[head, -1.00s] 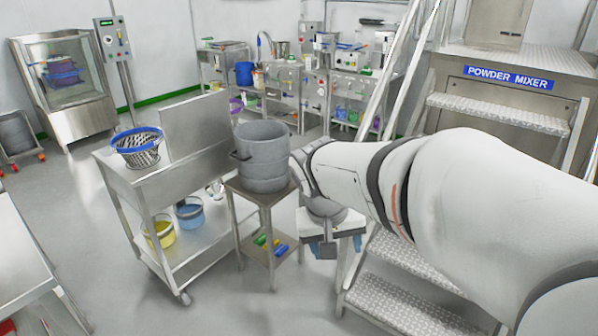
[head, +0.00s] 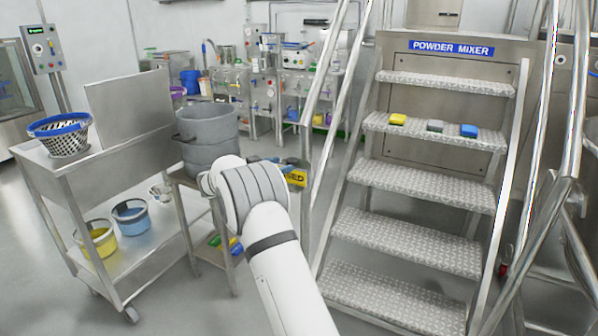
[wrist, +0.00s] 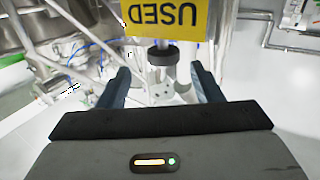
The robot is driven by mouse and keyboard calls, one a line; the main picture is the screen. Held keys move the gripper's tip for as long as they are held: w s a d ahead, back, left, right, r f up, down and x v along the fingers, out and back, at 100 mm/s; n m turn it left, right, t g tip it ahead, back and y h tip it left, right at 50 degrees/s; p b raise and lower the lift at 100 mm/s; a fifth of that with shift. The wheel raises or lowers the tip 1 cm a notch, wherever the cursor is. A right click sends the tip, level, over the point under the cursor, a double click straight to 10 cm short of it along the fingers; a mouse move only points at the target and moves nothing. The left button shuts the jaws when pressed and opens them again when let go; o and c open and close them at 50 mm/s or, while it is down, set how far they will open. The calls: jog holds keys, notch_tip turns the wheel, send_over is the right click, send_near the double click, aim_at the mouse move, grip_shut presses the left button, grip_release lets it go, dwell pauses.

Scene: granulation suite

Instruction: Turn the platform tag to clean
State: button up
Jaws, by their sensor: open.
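The platform tag is a yellow plate reading "USED". In the wrist view the tag (wrist: 166,18) is upside down at the top edge and partly cut off. In the head view the tag (head: 296,177) shows just right of my wrist, partly hidden by my arm, near the left stair rail. My gripper (wrist: 161,68) is open, its two dark fingers spread below the tag in the wrist view. A short rod with a dark grey collar (wrist: 162,57) appears between the fingers. I cannot tell whether they touch it. My arm mostly hides the gripper in the head view.
Metal stairs (head: 412,187) with rails rise to the powder mixer at right. Yellow, grey and blue blocks lie on one step. A grey drum (head: 207,135) on a small stand is close left of my arm. A steel cart (head: 62,178) stands farther left.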

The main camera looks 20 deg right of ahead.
aim_at(298, 160)
jog(key=shift+w+d+f, duration=0.1)
jog(key=shift+w+f, duration=0.15)
jog(key=shift+w, duration=0.05)
jog(key=shift+w+d, duration=0.1)
jog(key=shift+d, duration=0.3)
jog(key=d, duration=0.4)
jog(key=w+d, duration=0.1)
jog(key=d, duration=0.1)
jog(key=shift+w+d+b, duration=0.1)
jog(key=shift+d+b, duration=0.2)
jog(key=shift+c, duration=0.3)
jog(key=shift+r, duration=0.1)
jog(key=c, duration=0.9)
jog(key=shift+d, duration=0.1)
jog(key=shift+b, duration=0.4)
